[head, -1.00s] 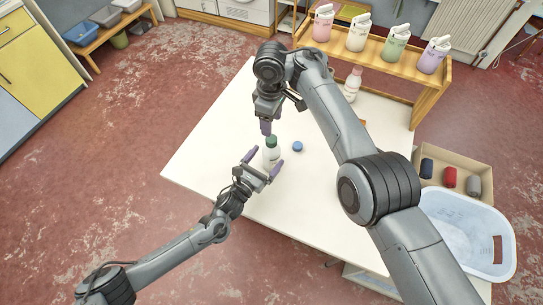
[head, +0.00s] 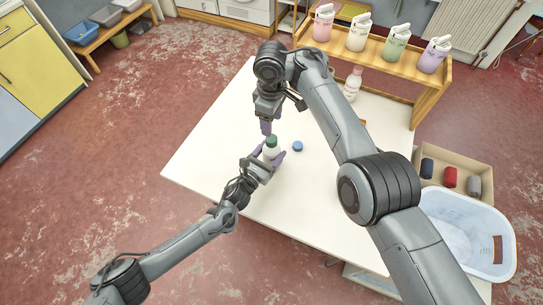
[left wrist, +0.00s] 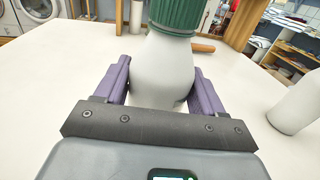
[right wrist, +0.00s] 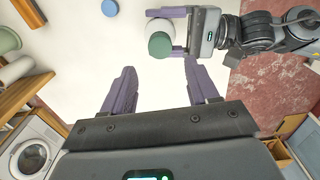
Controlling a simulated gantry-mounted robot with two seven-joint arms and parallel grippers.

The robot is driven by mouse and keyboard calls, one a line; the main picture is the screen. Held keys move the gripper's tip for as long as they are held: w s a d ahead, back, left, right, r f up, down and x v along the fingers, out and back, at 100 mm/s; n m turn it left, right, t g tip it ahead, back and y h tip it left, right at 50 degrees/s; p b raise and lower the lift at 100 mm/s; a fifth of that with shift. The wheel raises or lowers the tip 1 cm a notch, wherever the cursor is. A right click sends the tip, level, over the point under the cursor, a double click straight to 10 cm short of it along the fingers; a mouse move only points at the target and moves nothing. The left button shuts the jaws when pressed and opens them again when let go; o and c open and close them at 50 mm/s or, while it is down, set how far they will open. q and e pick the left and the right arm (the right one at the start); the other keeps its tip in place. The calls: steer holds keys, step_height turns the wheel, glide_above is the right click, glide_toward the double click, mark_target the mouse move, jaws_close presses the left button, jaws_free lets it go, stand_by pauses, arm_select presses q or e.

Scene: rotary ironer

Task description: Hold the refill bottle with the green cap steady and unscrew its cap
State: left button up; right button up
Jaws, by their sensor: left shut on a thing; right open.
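The refill bottle (head: 271,153) is white with a green cap (head: 272,141) and stands upright on the white table. In the left wrist view its white body (left wrist: 162,75) is between the purple fingers, with the ribbed green cap (left wrist: 176,14) above them. My left gripper (head: 273,158) is shut on the bottle's body. My right gripper (head: 266,126) is open and empty, close behind the bottle and apart from the cap. In the right wrist view the green cap (right wrist: 159,44) lies beyond its open fingers (right wrist: 157,82).
A loose blue cap (head: 298,146) lies on the table (head: 215,150) right of the bottle. Another white bottle (head: 353,86) stands near the wooden shelf (head: 428,92), which holds several coloured jugs. A pale blue basin (head: 460,225) is at the right. The table's left part is clear.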

mark_target(272, 139)
arm_select(q)
jaws_close()
arm_select(e)
steer(key=m, duration=0.3)
steer(key=shift+d+m, duration=0.1)
steer(key=shift+m, duration=0.3)
steer(key=shift+w+d+r+m, duration=0.1)
steer(key=shift+m, duration=0.5)
steer(key=shift+w+d+r+m, duration=0.1)
steer(key=shift+m, duration=0.5)
steer(key=w+d+r+m, duration=0.1)
steer(key=w+r+m, duration=0.15)
steer(key=m, duration=1.15)
steer(key=w+d+r+m, duration=0.1)
steer(key=r+m, duration=0.2)
steer(key=m, duration=1.2)
steer(key=s+a+f+m, duration=0.1)
steer(key=f, duration=0.1)
steer(key=s+f+m, duration=0.1)
steer(key=m, duration=0.1)
steer(key=s+a+f+m, duration=0.1)
steer(key=f+m, duration=0.1)
steer(key=shift+s+a+f, duration=0.3)
steer(key=shift+s+a, duration=0.05)
steer(key=shift+s, duration=0.05)
steer(key=shift+f, duration=4.15)
